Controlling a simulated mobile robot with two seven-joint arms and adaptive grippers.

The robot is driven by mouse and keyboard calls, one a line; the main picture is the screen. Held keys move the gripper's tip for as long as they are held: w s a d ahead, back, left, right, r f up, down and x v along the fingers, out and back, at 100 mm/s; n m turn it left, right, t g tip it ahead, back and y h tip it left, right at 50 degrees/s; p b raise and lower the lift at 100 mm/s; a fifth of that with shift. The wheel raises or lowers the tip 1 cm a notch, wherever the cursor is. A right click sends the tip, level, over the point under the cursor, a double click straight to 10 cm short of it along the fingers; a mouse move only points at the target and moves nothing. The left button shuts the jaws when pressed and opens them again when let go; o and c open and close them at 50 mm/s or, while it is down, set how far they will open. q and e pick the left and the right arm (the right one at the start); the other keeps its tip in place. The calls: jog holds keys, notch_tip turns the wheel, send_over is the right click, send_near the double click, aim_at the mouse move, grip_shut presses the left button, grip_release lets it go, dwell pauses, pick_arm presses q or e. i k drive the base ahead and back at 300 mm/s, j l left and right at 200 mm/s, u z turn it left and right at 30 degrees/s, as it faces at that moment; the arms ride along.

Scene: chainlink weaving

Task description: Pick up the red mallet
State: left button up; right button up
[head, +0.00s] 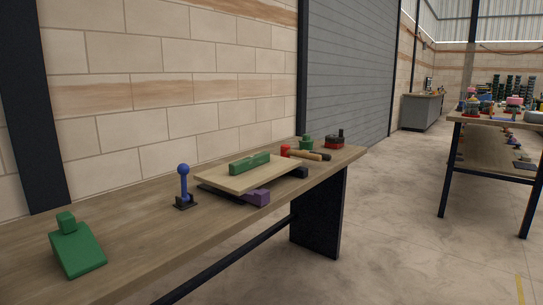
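The red mallet (285,150) lies near the far end of the wooden workbench (140,226). Its small red head is at the left and a light wooden handle (304,154) points right. It lies just behind a raised wooden board (215,177), which may hide part of it. Neither of my grippers shows in the head view.
A green block (249,162) lies on the board, with a purple block (257,197) below its edge. A blue-knobbed lever (184,185) and green wedge (78,252) stand nearer. Green (306,142) and red (334,142) objects stand behind. Floor at right is clear before another table (500,121).

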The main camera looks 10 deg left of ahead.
aim_at(285, 150)
jog(key=i+l+u, duration=0.55)
jog(key=l+u, duration=0.25)
jog(key=i+l, duration=0.15)
jog(key=l, duration=0.2)
jog(key=i+l+u, duration=0.15)
jog(key=l, duration=0.15)
jog(key=i+l, duration=0.1)
jog(key=l, duration=0.25)
jog(key=u, duration=0.05)
